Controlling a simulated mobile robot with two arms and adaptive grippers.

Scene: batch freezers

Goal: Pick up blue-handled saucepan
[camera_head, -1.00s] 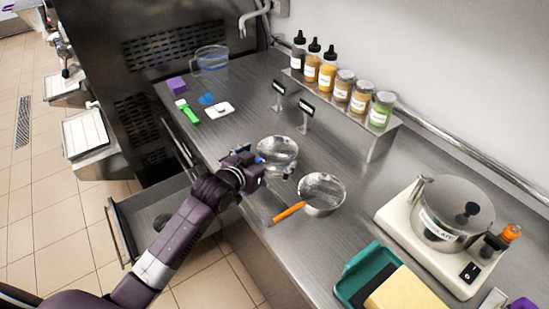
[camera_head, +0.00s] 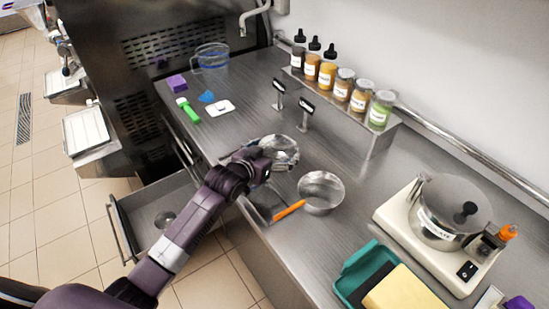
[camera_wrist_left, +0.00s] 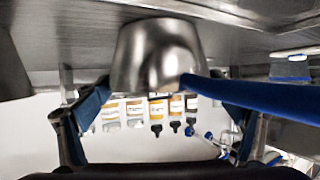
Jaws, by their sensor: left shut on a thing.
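The blue-handled saucepan (camera_head: 284,147) is a shiny metal pan near the middle of the counter in the head view. My left gripper (camera_head: 262,163) is shut on it at its near left side and covers the handle there. In the left wrist view, which looks upside down, the pan body (camera_wrist_left: 155,62) shows between the fingers. Its blue handle (camera_wrist_left: 262,97) runs off to the right, across one finger of my left gripper (camera_wrist_left: 160,112). I cannot tell whether the pan is clear of the counter. My right gripper is not in view.
An orange-handled saucepan (camera_head: 322,190) stands close to the right. A green tray (camera_head: 362,273) and a cream machine (camera_head: 440,235) are further right. A rack of bottles and jars (camera_head: 352,112) is behind. An open drawer (camera_head: 150,205) juts out below the counter at left.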

